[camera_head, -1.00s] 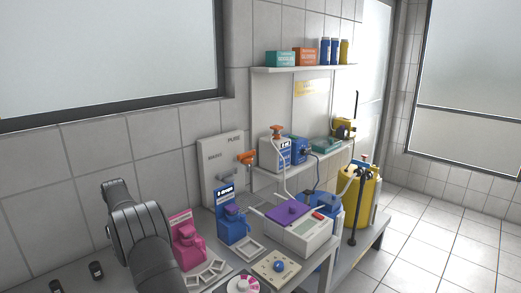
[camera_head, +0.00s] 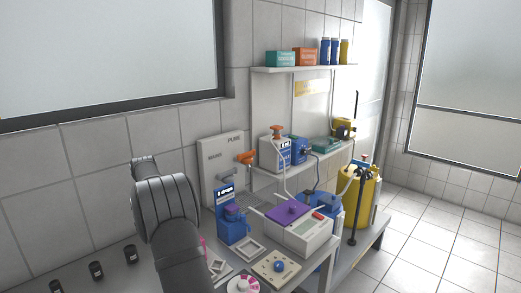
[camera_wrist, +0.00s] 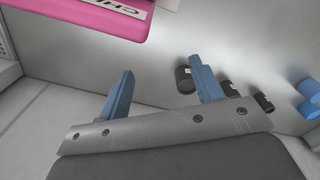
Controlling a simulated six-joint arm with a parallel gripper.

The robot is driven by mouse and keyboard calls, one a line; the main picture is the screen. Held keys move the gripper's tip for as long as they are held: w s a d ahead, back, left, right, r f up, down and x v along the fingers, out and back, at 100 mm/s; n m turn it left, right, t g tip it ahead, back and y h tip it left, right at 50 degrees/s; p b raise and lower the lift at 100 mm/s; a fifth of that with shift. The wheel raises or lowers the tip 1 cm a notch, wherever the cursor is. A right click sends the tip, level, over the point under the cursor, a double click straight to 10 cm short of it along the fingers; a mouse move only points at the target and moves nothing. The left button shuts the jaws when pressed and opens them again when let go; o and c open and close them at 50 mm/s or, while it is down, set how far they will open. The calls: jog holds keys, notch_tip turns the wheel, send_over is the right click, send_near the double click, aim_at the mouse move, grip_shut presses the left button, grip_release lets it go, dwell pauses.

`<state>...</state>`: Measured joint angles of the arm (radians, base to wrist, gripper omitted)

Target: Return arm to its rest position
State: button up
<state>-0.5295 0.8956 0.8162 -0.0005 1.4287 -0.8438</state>
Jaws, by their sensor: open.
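My gripper (camera_wrist: 163,92) shows in the wrist view with its two blue fingers spread apart and nothing between them. It is above the grey bench top (camera_wrist: 160,50). In the head view my dark grey arm rises at the lower left, and the gripper itself cannot be made out there. A pink device with a lettered label (camera_wrist: 95,15) is at the top left of the wrist view, apart from the fingers. In the head view the arm hides most of that pink device.
Several small black containers (camera_head: 96,270) stand on the bench left of my arm. A blue device (camera_head: 231,222), a white box with a purple top (camera_head: 300,226) and a beige panel with a blue knob (camera_head: 277,267) stand to its right. A wall shelf (camera_head: 300,68) holds boxes and bottles.

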jog(key=s+a, duration=0.4)
jog(key=s, duration=0.8)
jog(key=f, duration=0.7)
jog(key=w+f, duration=0.1)
jog(key=f, duration=0.3)
jog(key=shift+d, duration=0.25)
notch_tip(320, 180, up, 3)
jog(key=shift+r, duration=0.2)
jog(key=shift+w+d+r, duration=0.15)
jog(key=shift+d+r, duration=0.05)
jog(key=shift+r, duration=0.6)
